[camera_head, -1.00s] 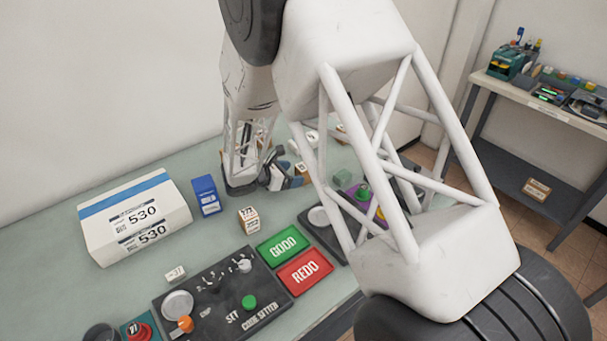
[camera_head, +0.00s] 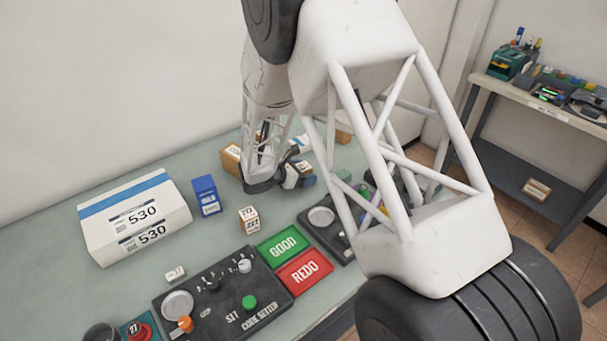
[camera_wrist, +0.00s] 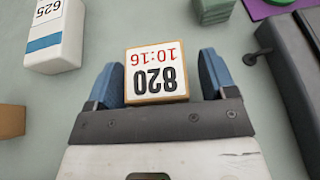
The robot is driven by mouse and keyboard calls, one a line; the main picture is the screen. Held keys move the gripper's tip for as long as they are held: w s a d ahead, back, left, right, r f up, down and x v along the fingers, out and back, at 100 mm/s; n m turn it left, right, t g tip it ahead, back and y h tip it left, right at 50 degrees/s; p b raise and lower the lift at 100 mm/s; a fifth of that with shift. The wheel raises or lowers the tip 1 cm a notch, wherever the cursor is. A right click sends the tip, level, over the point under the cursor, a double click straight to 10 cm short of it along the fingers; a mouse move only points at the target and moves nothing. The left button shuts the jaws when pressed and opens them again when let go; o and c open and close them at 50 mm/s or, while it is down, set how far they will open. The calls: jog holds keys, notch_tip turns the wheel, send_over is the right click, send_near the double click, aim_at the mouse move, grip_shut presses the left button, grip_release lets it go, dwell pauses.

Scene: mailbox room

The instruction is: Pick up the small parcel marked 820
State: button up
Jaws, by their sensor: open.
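The small parcel marked 820 (camera_wrist: 157,72) shows in the wrist view as a box with a white label on top reading 820 and a red 10:16, upside down in the picture. My gripper (camera_wrist: 160,75) is open, with its blue fingers on the left and right of the parcel. Small gaps show between the parcel and the fingers. In the head view my gripper (camera_head: 298,175) is over the table, partly hidden by my arm. The 820 parcel is hard to make out there.
A white parcel marked 625 (camera_wrist: 58,35) lies left of my gripper in the wrist view, with a brown box (camera_wrist: 10,121) below it. A dark device (camera_wrist: 288,75) is at right. A large 530 parcel (camera_head: 135,217), a blue box (camera_head: 206,195) and the code setter (camera_head: 225,297) stand leftward.

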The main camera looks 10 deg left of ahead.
aim_at(303, 166)
jog(key=shift+c, duration=0.3)
jog(key=c, duration=1)
jog(key=shift+r, duration=0.1)
jog(key=shift+r, duration=4.95)
